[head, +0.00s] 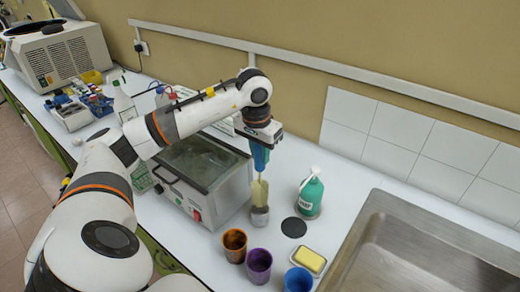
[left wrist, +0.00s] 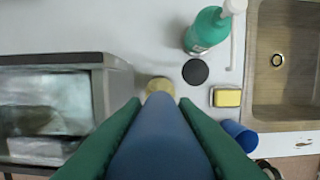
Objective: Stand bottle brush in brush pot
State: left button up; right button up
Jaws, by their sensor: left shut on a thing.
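My left gripper (head: 260,157) is shut on the blue handle of the bottle brush (head: 259,192). The brush hangs nearly upright with its pale yellow bristles down. A small grey pot (head: 260,217) stands on the worktop under the bristles. The bristle end meets the pot's rim in the head view; I cannot tell whether it is inside. In the left wrist view my left gripper (left wrist: 158,125) has green fingers on both sides of the blue handle (left wrist: 158,140). The yellowish bristles (left wrist: 160,86) show just beyond it, and the pot is hidden there. My right gripper is not in view.
A glass-lidded bath (head: 218,196) stands close left of the pot. Orange (head: 234,258), purple (head: 258,270) and blue (head: 298,281) cups are in front. A green bottle (head: 311,197), black disc (head: 293,228), yellow sponge in a dish (head: 309,259) and sink (head: 420,250) lie to the right.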

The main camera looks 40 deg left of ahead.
aim_at(260, 169)
pick_arm(q)
notch_tip(260, 169, down, 3)
jog(key=shift+f+b, duration=0.15)
jog(key=shift+b, duration=0.95)
jog(key=shift+f+b, duration=1.2)
jog(key=shift+f, duration=0.15)
jog(key=o, duration=1.1)
jog(key=shift+c, duration=0.2)
jog(key=shift+r, duration=0.1)
jog(key=r, duration=0.7)
jog(key=s+r, duration=0.1)
jog(key=r, duration=0.2)
jog(key=shift+r+b, duration=0.2)
jog(key=shift+b, duration=0.2)
jog(key=shift+s+r, duration=0.2)
jog(key=shift+r, duration=0.5)
